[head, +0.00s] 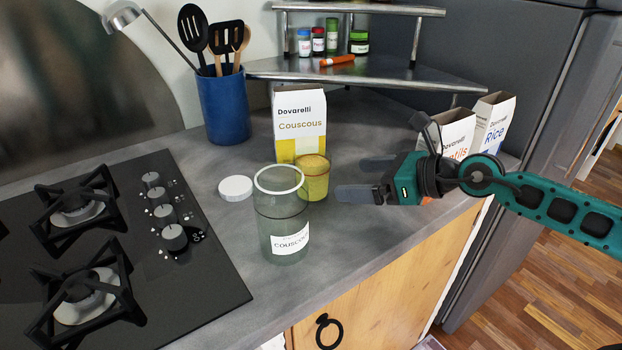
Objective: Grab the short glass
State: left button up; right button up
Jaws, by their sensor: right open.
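The short glass (316,180) holds something yellow and stands on the grey counter. It is just behind and right of a taller clear jar (283,222) labelled couscous, which partly hides its left side. My right gripper (350,178) comes in from the right, just to the right of the short glass. Its two dark fingers are spread apart, pointing left, with nothing between them. It looks close to the glass, but I cannot tell whether they touch. My left gripper is not in the view.
A white lid (236,188) lies left of the jar. A couscous box (299,118) stands behind the glass. A lentils box (452,134) and a rice box (494,122) stand behind my right gripper. The stove (205,275) fills the left; the counter's front right is clear.

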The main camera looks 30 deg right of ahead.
aim_at(329, 179)
jog(key=x, duration=0.5)
jog(key=shift+s+a+x, duration=0.1)
jog(key=shift+x, duration=1.45)
jog(key=shift+s+a+x, duration=0.15)
jog(key=shift+x, duration=1.35)
jog(key=shift+f, duration=0.15)
jog(key=c, duration=1.4)
